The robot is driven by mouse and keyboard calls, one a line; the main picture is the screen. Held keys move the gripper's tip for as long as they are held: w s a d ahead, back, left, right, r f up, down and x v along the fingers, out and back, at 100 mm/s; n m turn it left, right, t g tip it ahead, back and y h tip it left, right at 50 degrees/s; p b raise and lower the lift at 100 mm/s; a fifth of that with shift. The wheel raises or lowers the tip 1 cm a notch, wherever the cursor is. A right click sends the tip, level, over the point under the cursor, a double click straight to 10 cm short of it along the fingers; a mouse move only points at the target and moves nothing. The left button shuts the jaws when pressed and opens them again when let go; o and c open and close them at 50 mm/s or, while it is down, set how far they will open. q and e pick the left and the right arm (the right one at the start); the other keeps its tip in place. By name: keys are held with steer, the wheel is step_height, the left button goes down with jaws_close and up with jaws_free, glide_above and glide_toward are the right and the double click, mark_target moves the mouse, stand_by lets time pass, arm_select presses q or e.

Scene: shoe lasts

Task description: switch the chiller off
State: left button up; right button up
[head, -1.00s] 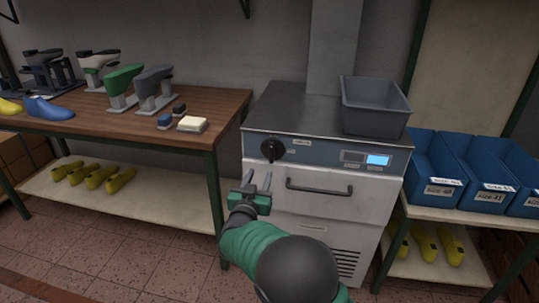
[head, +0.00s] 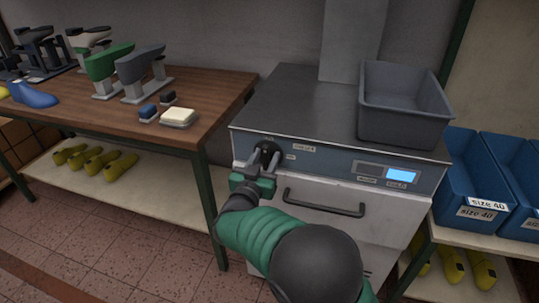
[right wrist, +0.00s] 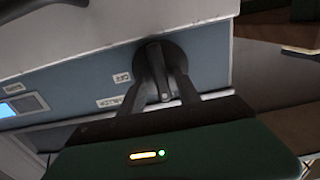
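The chiller (head: 300,112) is a steel cabinet with a blue-grey front panel and a lit display (head: 401,175). Its black round knob (head: 267,147) is at the panel's left end, partly hidden by my right gripper. In the right wrist view the knob (right wrist: 158,72) shows a raised grip bar, with small labels beside it. My right gripper (head: 263,160) is in front of the knob, its two fingers apart on either side of the grip bar (right wrist: 163,85). The fingers look open; I cannot make out firm contact. My left gripper is out of view.
A grey bin (head: 402,105) sits on the chiller's top. A dark door handle (head: 322,203) is below the panel. A wooden bench (head: 205,110) with shoe lasts stands left. Blue size bins (head: 470,185) stand on a shelf at right.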

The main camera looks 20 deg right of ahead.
steer(key=shift+a+r, duration=0.1)
steer(key=shift+a, duration=0.55)
steer(key=shift+c, duration=2.3)
steer(key=shift+d, duration=0.6)
jaws_close()
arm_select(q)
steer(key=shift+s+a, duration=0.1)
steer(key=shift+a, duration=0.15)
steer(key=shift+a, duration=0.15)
arm_select(e)
steer(key=shift+a, duration=0.2)
